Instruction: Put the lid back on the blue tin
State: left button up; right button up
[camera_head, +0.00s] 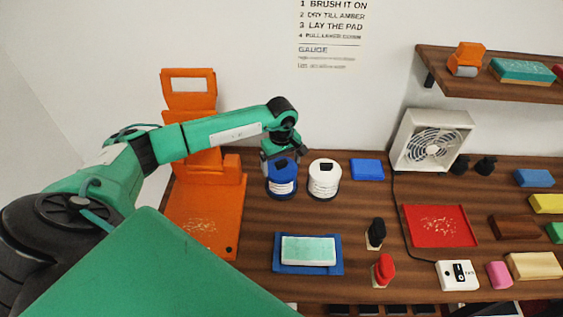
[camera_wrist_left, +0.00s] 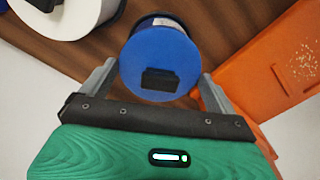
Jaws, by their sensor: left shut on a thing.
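The blue tin (camera_head: 281,188), with a white label, stands on the wooden counter beside the white tin. Its round blue lid (camera_wrist_left: 160,50) with a black knob is over the tin's top, and also shows in the head view (camera_head: 279,166). I cannot tell whether the lid is fully seated. My left gripper (camera_wrist_left: 155,90) comes from behind the tin in the head view (camera_head: 273,156). Its two fingers are on opposite sides of the blue lid, shut on it. The lid hides most of the tin in the wrist view. My right gripper is not in view.
A white tin (camera_head: 324,180) with a black knob stands close on the right. An orange stand (camera_head: 215,200) is on the left. A blue block (camera_head: 367,169) lies behind right, and a blue tray (camera_head: 335,268) with a pale pad lies in front. Bare counter separates tin and tray.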

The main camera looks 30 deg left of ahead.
pick_arm(q)
jog(key=shift+b, duration=0.65)
dwell(1.3)
jog(key=shift+f+b, duration=0.15)
jog(key=shift+b, duration=0.7)
dwell(0.7)
dwell(0.3)
jog(key=o, duration=0.6)
jog(key=shift+o, duration=0.2)
jog(key=shift+r+p, duration=1.3)
jog(key=shift+r, duration=2.2)
